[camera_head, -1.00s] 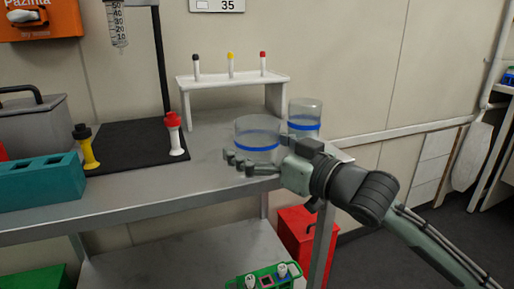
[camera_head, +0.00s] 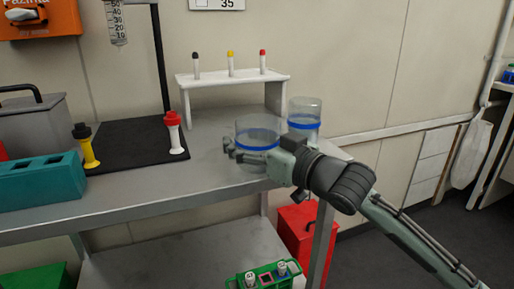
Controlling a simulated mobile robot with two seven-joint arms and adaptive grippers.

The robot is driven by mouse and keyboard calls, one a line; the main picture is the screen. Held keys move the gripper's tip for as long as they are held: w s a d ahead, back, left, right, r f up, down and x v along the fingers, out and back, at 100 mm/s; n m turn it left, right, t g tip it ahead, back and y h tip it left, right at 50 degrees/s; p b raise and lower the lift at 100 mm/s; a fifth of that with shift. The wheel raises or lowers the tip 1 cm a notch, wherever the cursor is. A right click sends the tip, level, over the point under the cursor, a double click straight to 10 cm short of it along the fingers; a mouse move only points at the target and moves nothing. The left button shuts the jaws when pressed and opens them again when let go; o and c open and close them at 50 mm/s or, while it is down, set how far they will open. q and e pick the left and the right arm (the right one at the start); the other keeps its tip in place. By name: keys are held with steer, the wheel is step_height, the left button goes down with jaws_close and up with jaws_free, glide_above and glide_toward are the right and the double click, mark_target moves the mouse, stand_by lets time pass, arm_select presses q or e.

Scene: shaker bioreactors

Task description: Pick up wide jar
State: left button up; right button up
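The wide jar (camera_head: 257,127) is a clear cylinder with a blue band, standing on the grey bench near its right end. A second, narrower clear jar (camera_head: 305,108) with a blue band stands behind it to the right. My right gripper (camera_head: 238,155) reaches in from the right, low in front of the wide jar. Its fingers are at the jar's front left and lower edge, and it hides the jar's lower right part. The fingers look spread, but I cannot tell whether they touch the jar. My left gripper is out of view.
A white rack (camera_head: 232,78) with three capped tubes stands behind the jars. A black stand base (camera_head: 130,146), a yellow and a red-capped item, and a teal block (camera_head: 38,185) are on the left. A red box (camera_head: 297,228) sits below the bench.

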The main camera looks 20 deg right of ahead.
mark_target(244, 120)
steer(key=shift+c, duration=0.2)
steer(key=shift+c, duration=0.7)
steer(key=shift+r, duration=0.65)
step_height(244, 120, up, 3)
steer(key=shift+f+p, duration=0.1)
steer(key=shift+p, duration=0.25)
steer(key=shift+c, duration=0.2)
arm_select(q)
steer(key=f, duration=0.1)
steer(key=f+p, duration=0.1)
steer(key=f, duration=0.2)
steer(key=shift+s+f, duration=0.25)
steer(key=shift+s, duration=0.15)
arm_select(e)
steer(key=s+a+r, duration=0.4)
steer(key=a+r, duration=0.3)
steer(key=a, duration=0.4)
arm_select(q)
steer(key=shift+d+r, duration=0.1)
arm_select(e)
steer(key=shift+s, duration=0.1)
